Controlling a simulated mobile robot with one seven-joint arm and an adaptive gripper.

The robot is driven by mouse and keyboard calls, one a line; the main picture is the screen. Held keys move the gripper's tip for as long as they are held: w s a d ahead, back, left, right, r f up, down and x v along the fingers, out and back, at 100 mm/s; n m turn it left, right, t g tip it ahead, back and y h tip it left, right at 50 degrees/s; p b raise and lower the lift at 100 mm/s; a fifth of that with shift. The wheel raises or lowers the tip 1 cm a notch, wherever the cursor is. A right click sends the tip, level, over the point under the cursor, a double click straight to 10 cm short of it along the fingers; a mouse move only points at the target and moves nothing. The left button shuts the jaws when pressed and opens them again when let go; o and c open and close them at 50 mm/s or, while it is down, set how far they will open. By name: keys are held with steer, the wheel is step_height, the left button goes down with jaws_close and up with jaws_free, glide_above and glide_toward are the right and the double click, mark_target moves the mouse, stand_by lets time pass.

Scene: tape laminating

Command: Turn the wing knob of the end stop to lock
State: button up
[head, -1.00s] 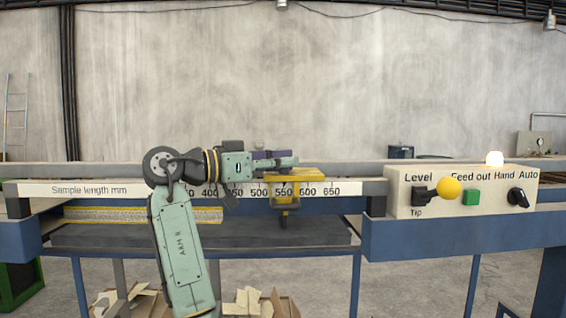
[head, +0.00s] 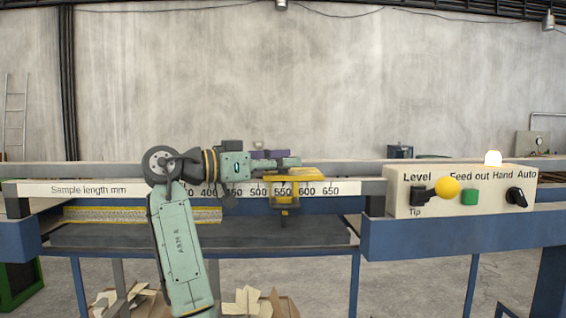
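The yellow end stop (head: 307,176) sits on the white ruler rail (head: 100,189), around the 550 to 600 marks. A yellow bracket with a dark tip hangs below it in front of the rail. My gripper (head: 296,162) reaches in from the left, level with the top of the end stop, and its tip is at or just above the stop's upper left part. I cannot make out the wing knob; it may be hidden by the gripper. The fingers are seen from the side and too small to tell whether they are shut on anything.
The control box (head: 460,192) with a yellow ball lever (head: 447,187), green button (head: 470,197) and black switch (head: 517,196) stands to the right. A dark tray surface (head: 200,235) lies below the rail. Cardboard boxes (head: 255,303) stand on the floor underneath.

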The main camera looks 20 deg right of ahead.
step_height(320, 180, up, 10)
steer(key=shift+r, duration=0.1)
stand_by(0.4)
steer(key=shift+o, duration=0.2)
